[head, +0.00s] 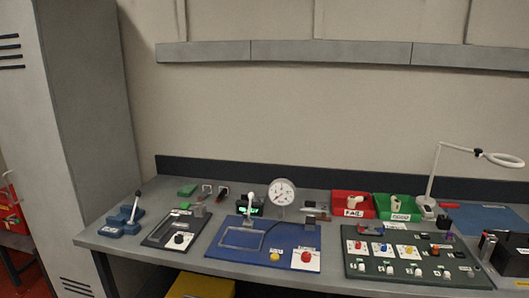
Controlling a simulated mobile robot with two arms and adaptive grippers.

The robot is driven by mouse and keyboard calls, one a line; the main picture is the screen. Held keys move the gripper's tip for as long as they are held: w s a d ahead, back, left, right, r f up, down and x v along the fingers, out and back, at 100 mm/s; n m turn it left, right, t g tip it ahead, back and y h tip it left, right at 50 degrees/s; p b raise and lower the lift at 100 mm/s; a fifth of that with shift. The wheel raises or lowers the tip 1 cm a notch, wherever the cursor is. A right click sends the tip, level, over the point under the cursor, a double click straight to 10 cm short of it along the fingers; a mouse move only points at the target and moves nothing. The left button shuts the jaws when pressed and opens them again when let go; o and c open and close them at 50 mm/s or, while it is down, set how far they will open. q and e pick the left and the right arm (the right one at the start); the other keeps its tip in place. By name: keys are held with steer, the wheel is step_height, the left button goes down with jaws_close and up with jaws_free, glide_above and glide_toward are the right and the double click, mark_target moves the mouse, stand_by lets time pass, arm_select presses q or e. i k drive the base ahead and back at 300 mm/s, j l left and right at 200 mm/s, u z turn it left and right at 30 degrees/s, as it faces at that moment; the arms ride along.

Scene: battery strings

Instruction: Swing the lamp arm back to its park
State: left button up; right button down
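A white lamp (432,180) stands at the back right of the bench. Its thin post rises, leaning slightly, and its arm (458,148) reaches to the right. The arm ends in a ring-shaped head (505,160) above the blue mat at the right. No park mark or rest for the arm can be made out. Neither of my grippers shows in the head view.
On the grey bench (150,196) stand a blue lever unit (116,222), a blue board (232,262), a dial gauge (281,192), a red bin (343,204), a green bin (395,200) and a dark control panel (380,273). A tall cabinet (88,110) borders the left. Space above the bench is mostly free.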

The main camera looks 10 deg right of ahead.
mark_target(519, 164)
steer(key=l+z, duration=0.1)
steer(key=z, duration=0.3)
steer(key=i+l+z, duration=0.1)
steer(key=z, duration=0.7)
steer(key=i+l+z, duration=0.1)
steer(key=z, duration=0.3)
